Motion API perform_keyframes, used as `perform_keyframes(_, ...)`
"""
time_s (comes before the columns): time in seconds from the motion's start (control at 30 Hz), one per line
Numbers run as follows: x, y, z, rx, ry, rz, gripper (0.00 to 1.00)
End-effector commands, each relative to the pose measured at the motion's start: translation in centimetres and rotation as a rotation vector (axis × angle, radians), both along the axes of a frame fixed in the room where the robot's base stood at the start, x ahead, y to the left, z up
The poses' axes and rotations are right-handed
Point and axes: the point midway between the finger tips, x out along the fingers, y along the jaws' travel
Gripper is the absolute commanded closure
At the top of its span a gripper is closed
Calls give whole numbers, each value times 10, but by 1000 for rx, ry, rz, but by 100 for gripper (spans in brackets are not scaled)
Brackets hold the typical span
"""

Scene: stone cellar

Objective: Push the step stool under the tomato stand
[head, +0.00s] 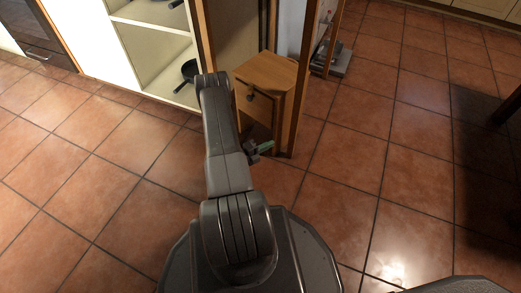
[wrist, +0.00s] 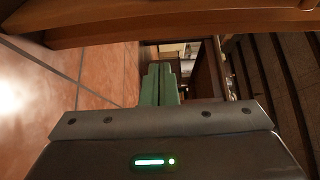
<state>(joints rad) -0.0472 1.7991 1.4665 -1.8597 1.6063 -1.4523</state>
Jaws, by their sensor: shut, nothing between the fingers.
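A small brown wooden piece with a flat top, which looks like the step stool (head: 268,72), stands right of my forearm in the head view. It is between upright wooden posts, and my arm hides part of its left side. No tomatoes show, so I cannot tell whether the tall wooden frame (head: 302,85) around it is the tomato stand. My gripper (head: 265,147) is low in front of the stool, its green fingers shut and empty. The fingers also show in the wrist view (wrist: 160,70), below a wooden board (wrist: 170,22). I cannot tell whether they touch wood.
A white open shelf unit (head: 130,50) with a dark pan (head: 188,73) stands on the left. A grey object (head: 332,58) is on the floor behind the right post. Dark furniture (head: 505,115) is at the right edge. The tiled floor (head: 345,160) between is clear.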

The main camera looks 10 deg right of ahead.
Motion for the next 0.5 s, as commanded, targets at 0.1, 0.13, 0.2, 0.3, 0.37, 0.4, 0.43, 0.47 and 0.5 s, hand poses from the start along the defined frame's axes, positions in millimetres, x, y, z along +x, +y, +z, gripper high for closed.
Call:
perform_keyframes(0.1, 6, -20, -2, 0, -2, -5, 100)
perform_keyframes(0.13, 8, -25, -2, 0, -3, -4, 100)
perform_keyframes(0.2, 12, -35, -2, 0, -2, -4, 100)
perform_keyframes(0.3, 24, -40, -3, 0, -6, 2, 100)
perform_keyframes(0.37, 33, -38, -3, 0, -5, 2, 100)
perform_keyframes(0.4, 38, -38, -2, 0, -5, 2, 100)
perform_keyframes(0.43, 42, -37, -2, -1, -4, 1, 100)
perform_keyframes(0.47, 45, -37, -2, -1, -4, 1, 100)
perform_keyframes(0.5, 47, -37, -2, 0, -3, 1, 100)
